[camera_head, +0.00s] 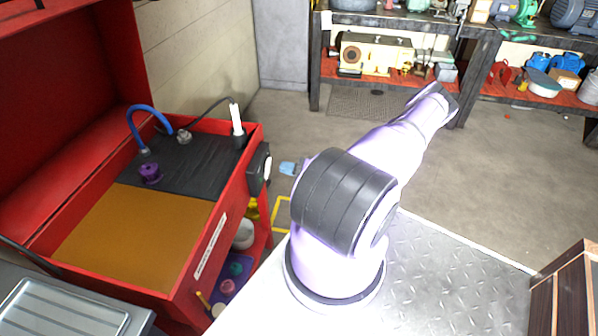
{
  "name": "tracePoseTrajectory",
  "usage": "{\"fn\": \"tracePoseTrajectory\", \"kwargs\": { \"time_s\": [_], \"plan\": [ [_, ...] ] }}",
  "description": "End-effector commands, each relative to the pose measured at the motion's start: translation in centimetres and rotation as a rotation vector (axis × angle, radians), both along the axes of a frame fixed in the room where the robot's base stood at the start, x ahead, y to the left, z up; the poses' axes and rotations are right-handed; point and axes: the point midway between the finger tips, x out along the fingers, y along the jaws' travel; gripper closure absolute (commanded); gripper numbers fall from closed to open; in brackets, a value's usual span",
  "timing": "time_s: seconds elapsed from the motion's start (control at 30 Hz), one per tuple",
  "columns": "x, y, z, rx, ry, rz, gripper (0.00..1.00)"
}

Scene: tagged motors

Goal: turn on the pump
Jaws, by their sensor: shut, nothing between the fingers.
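A red open-lidded tub, which looks like a parts washer (222,230), stands at the left. A black box (259,169) with a small pale round part is mounted on the outside of its right wall. It may be the pump switch, but its on or off position is too small to tell. A blue hose (138,112) arches over the black panel at the back of the tub. I cannot make out a separate pump. My arm reaches from the base toward the upper right, away from the tub. My gripper does not show.
A purple piece (150,173) sits on the tub's black panel (190,164). A ribbed grey tray (68,308) is at the lower left. Shelving (316,60) with motors stands at the back. A wooden crate (567,296) is at the lower right. Concrete floor (500,180) lies open between.

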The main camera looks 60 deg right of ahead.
Motion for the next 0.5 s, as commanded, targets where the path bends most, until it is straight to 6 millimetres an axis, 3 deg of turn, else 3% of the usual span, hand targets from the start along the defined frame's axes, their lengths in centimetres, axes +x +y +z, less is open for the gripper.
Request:
{"fn": "tracePoseTrajectory", "kwargs": {
  "time_s": [0.2,0.5],
  "plan": [
    [2.4,1.0,0.4,0.0,-0.001,0.0,1.0],
    [3.2,1.3,0.5,-0.001,0.0,0.001,1.0]
  ]
}}
